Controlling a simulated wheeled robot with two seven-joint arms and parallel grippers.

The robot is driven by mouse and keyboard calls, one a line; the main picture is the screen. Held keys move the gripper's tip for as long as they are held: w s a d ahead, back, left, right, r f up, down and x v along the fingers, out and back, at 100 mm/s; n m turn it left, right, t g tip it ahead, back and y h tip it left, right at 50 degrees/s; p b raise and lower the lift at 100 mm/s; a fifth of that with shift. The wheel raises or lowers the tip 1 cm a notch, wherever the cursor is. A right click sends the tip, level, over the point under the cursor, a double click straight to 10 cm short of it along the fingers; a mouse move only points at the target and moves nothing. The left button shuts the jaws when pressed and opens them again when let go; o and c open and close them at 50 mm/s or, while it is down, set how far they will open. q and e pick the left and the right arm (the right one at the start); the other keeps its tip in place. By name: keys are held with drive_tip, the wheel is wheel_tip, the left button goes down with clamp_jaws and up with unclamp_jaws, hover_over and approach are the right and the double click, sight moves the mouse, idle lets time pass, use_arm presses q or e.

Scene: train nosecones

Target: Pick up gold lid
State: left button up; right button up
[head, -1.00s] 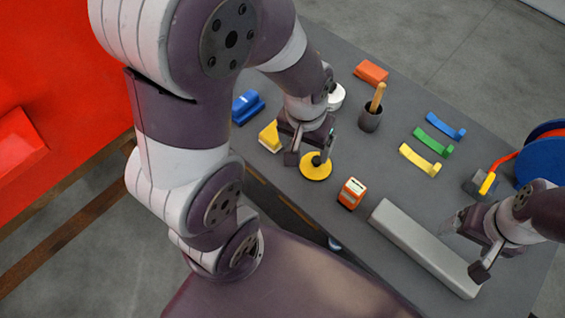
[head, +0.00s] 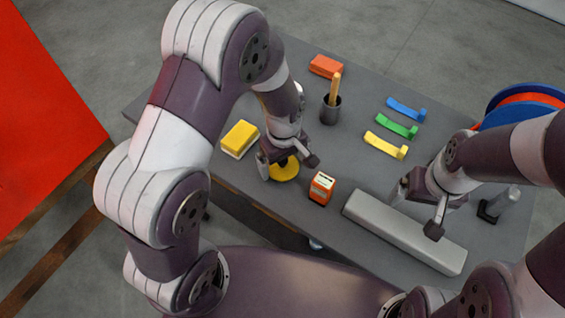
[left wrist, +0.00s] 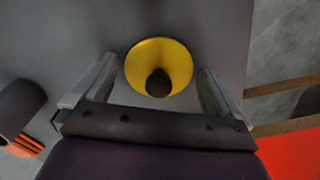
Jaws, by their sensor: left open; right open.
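The gold lid (head: 285,172) is a round yellow disc with a dark knob, lying on the grey table near its front edge. My left gripper (head: 287,163) is open directly above it, one finger to each side. In the left wrist view the lid (left wrist: 158,53) sits between the two open fingers, its knob (left wrist: 158,84) toward the palm; the fingers do not appear to touch it. The arm hides part of the lid in the head view. My right gripper (head: 415,212) is open and empty over the long grey bar (head: 400,230).
An orange box (head: 321,188) stands just right of the lid. A yellow block (head: 240,138) lies to its left. A dark cup (head: 330,110) with a wooden handle is behind. Blue, green and yellow (head: 386,145) hooked pieces lie further right. A red block (head: 326,66) is at the back.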

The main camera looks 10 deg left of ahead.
use_arm(q)
drive_tip(key=shift+f, duration=0.2)
drive_tip(key=c, duration=0.8)
drive_tip(key=shift+c, duration=0.2)
